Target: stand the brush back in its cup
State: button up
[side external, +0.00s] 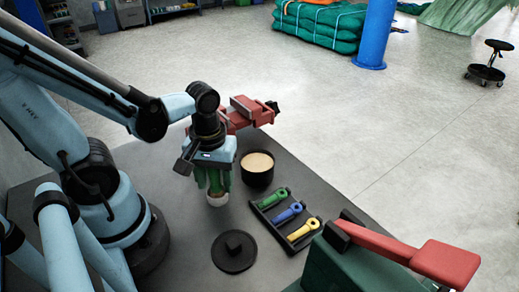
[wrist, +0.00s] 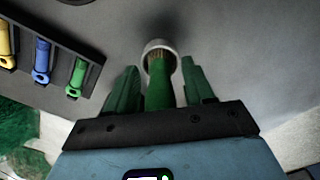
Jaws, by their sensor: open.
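The brush (wrist: 159,85) has a green handle and a tan bristle end, which is inside the rim of a small white cup (wrist: 174,47) in the wrist view. In the side view the white cup (side external: 217,200) stands on the grey table below my gripper (side external: 215,180). My gripper also shows in the wrist view (wrist: 160,82), its two green fingers open on either side of the brush handle, with a gap on each side. In the side view the fingers largely hide the brush.
A black pot with tan contents (side external: 257,169) stands close to the right of my gripper. A black rack (side external: 268,223) holds green, blue and yellow tools. A black disc with a knob (side external: 234,252) lies in front. A red device (side external: 248,112) is behind; a red-handled green one (side external: 360,262) is front right.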

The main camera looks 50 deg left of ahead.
jog(key=shift+r, duration=0.1)
jog(key=shift+r, duration=5.95)
jog(key=shift+w+f+m+t, duration=0.15)
jog(key=shift+w+m+t, duration=0.15)
jog(key=shift+w+m, duration=0.1)
jog(key=w+f+m+t, duration=0.1)
jog(key=w+m+t, duration=0.5)
jog(key=w+m, duration=0.1)
jog(key=shift+w+d+f+m+t, duration=0.2)
jog(key=shift+w+m+t, duration=0.15)
jog(key=shift+m, duration=0.25)
